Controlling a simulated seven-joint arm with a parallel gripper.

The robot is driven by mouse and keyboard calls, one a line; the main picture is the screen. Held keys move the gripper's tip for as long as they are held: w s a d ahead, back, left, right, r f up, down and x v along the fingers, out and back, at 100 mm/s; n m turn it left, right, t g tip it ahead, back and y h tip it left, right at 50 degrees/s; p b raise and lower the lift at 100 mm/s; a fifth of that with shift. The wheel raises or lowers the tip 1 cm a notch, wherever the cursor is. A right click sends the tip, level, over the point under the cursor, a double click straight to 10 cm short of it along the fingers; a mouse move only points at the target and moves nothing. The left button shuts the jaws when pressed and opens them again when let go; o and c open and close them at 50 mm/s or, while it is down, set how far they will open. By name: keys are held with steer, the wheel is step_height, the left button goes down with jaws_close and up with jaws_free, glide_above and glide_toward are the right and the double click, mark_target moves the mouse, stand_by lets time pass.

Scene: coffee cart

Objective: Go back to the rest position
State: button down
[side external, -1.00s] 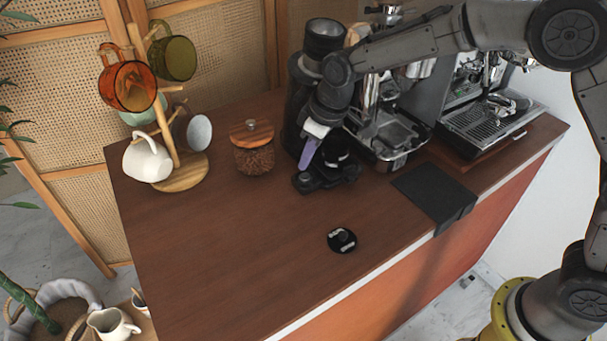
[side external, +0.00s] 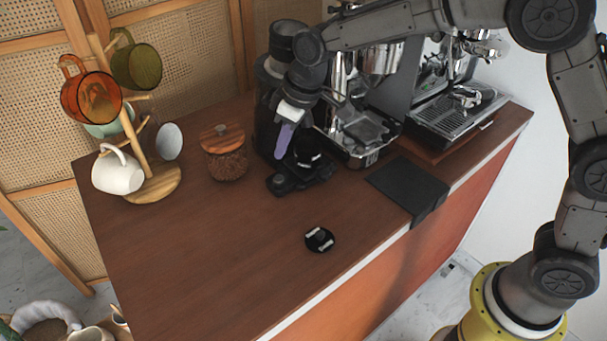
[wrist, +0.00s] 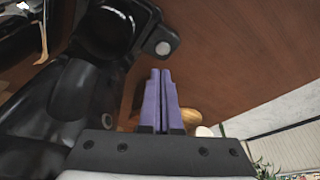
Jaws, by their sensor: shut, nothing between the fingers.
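My gripper (side external: 282,143) has purple fingers and points down in front of the black coffee grinder (side external: 266,115). In the wrist view the two purple fingers (wrist: 162,75) lie side by side, shut, with nothing between them. The grinder's dark body fills the left of the wrist view, close beside the fingers. I cannot tell whether they touch it. My arm reaches in from the right, above the counter.
An espresso machine (side external: 362,130) stands right of the grinder. A lidded jar of beans (side external: 226,163) and a mug tree (side external: 150,188) stand left. A round black piece (side external: 320,239) and a black mat (side external: 408,186) lie on the counter (side external: 210,260). The front left counter is clear.

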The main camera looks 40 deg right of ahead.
steer(key=s+d+r+m+t, duration=0.1)
steer(key=s+d+r, duration=0.2)
steer(key=s+d, duration=0.3)
steer(key=s+d+r+m+h, duration=0.1)
steer(key=s+d+r+m, duration=0.2)
steer(key=s, duration=0.5)
steer(key=s+d+r+t, duration=0.1)
steer(key=s+d+r, duration=0.35)
steer(key=s, duration=0.35)
steer(key=s+d+f+m, duration=0.1)
steer(key=s+d+f, duration=0.2)
steer(key=s, duration=0.6)
steer(key=shift+s+d+f+m+t+h, duration=0.2)
steer(key=shift+f+m+t+h, duration=0.1)
steer(key=shift+m, duration=0.1)
steer(key=c, duration=1.6)
jaws_free()
steer(key=shift+r, duration=0.1)
